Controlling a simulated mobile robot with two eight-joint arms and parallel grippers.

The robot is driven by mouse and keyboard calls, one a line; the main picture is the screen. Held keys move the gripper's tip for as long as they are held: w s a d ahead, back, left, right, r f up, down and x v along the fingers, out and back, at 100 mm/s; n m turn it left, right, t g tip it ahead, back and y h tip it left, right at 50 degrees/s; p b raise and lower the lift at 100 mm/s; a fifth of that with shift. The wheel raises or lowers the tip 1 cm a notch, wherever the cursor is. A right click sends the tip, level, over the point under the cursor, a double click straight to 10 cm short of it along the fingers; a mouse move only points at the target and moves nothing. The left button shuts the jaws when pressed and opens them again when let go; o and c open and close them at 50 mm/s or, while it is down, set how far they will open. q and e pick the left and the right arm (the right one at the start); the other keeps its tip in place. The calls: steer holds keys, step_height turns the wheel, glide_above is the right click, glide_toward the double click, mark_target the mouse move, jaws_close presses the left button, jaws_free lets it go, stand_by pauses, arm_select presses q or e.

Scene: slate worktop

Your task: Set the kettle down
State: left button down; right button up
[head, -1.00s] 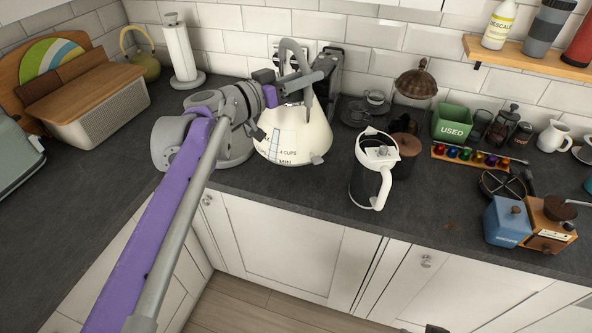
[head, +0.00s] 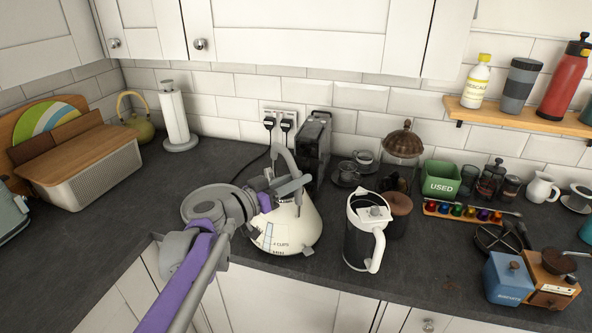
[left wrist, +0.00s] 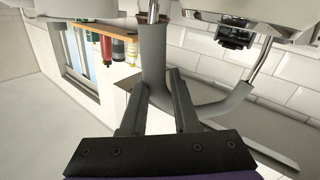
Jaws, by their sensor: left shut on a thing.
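The cream kettle (head: 290,232) has a grey handle and water-level marks on its side. In the head view it stands upright at the worktop's front part, left of the middle. Whether its base touches the worktop I cannot tell for sure. My left gripper (head: 283,189) is shut on the kettle's grey handle, and my arm comes in from the left. In the left wrist view the fingers (left wrist: 158,103) close around the grey handle (left wrist: 153,60). My right gripper is not in view.
A white-and-black jug (head: 366,235) stands right of the kettle. A dark appliance (head: 314,147) is behind it, near wall sockets. A green "USED" bin (head: 440,178), capsule rack and grinders fill the right side. Bare worktop (head: 110,225) lies to the left.

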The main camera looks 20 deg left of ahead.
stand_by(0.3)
arm_select(q)
steer(key=c, duration=0.7)
jaws_free()
steer(key=shift+f, duration=0.1)
steer(key=shift+o, duration=0.2)
